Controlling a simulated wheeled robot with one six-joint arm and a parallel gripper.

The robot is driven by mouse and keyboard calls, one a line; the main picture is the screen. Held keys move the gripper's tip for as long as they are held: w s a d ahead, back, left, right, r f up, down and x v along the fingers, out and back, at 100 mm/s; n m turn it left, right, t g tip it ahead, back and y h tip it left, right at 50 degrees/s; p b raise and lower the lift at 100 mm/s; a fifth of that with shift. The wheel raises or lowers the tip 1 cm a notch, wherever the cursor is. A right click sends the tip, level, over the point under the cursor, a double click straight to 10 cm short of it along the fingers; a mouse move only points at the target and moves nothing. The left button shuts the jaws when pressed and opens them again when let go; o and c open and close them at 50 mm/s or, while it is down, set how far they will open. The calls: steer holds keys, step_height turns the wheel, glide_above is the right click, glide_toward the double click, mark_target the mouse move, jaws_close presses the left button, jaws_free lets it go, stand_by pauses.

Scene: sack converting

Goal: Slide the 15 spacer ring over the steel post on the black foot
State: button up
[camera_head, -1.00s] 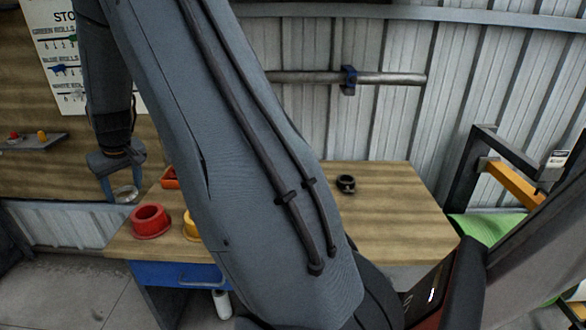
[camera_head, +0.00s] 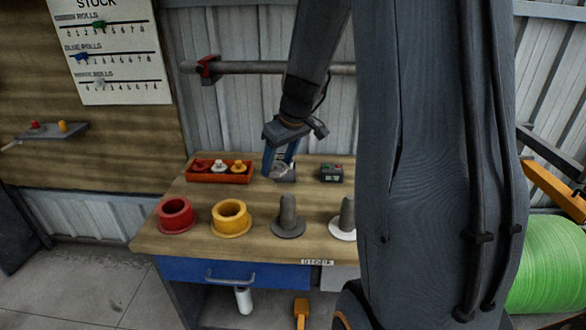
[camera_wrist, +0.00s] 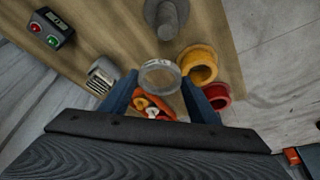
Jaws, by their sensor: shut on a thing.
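My gripper (camera_head: 281,166) is shut on a thin grey ring (camera_wrist: 160,74), held between its blue fingertips above the back of the bench. The ring also shows in the head view (camera_head: 278,172), small and partly covered by the fingers. Its number cannot be read. The grey steel post (camera_head: 288,210) stands upright on its black foot (camera_head: 288,231), at the front middle of the bench. It also shows in the wrist view (camera_wrist: 166,18) at the top, apart from the ring. The post carries no ring.
A second post on a white foot (camera_head: 342,236) stands to the right, partly behind my arm. Yellow (camera_head: 230,218) and red (camera_head: 175,215) flanged collars stand left. An orange tray (camera_head: 220,178) with several small pieces and a button box (camera_head: 332,173) lie at the back.

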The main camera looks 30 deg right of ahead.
steer(key=n, duration=0.1)
glide_above(294, 206)
steer(key=w, duration=0.1)
steer(key=shift+a+r, duration=0.2)
steer(key=shift+r, duration=0.05)
steer(key=shift+b, duration=0.35)
steer(key=shift+s+f+b, duration=0.1)
steer(key=shift+f+b, duration=7.4)
steer(key=shift+b, duration=0.3)
steer(key=o, duration=1.3)
steer(key=v, duration=0.7)
steer(key=shift+s+d+r, duration=0.2)
steer(key=shift+s+r, duration=0.05)
steer(key=shift+r, duration=0.05)
